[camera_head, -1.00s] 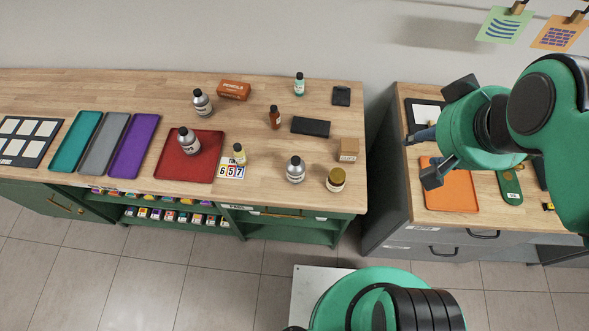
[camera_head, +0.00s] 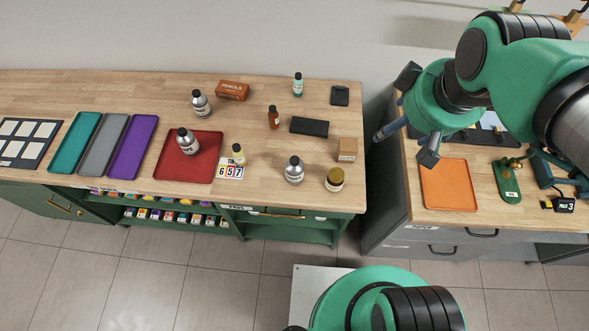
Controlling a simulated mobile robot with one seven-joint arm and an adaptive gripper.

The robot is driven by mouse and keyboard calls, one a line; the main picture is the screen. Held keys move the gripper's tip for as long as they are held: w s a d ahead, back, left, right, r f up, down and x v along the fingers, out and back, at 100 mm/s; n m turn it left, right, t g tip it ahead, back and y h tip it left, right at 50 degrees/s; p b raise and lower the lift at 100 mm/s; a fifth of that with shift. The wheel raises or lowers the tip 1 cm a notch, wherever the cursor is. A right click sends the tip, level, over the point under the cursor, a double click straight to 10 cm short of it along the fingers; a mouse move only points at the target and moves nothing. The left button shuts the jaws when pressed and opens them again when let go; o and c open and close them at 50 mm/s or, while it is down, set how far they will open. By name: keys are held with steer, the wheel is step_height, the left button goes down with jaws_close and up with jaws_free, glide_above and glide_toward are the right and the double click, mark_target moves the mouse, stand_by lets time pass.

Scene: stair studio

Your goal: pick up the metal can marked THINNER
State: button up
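Three silver metal containers with dark caps stand upright on the long wooden bench; their labels are too small to read, so I cannot tell which says THINNER. One silver can (camera_head: 200,104) is at the back, left of the middle. Another silver can (camera_head: 186,144) stands on the red tray (camera_head: 203,170). A third silver can (camera_head: 294,172) stands near the front edge, right of the number card. My gripper (camera_head: 414,116) is above the right-hand desk, right of all three. Its dark fingers are spread apart. A slim blue-grey piece juts out between them; I cannot tell what it is.
Near the third can are an amber-coloured jar (camera_head: 335,180), a small bottle (camera_head: 238,155), a brown bottle (camera_head: 273,117) and a black case (camera_head: 309,126). A gap separates bench and desk. An orange tray (camera_head: 448,186) lies on the desk.

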steer(key=w+a+f+n+g, duration=0.1)
steer(key=w+a+f+n, duration=0.4)
steer(key=n, duration=0.2)
steer(key=n+g+p, duration=0.1)
steer(key=n+g, duration=0.3)
steer(key=n, duration=1.7)
glide_above(294, 159)
step_height(294, 159, down, 22)
steer(key=shift+w+a+f, duration=0.1)
steer(key=shift+f, duration=0.1)
step_height(294, 159, down, 8)
steer(key=shift+f+b, duration=0.25)
steer(key=shift+b, duration=0.2)
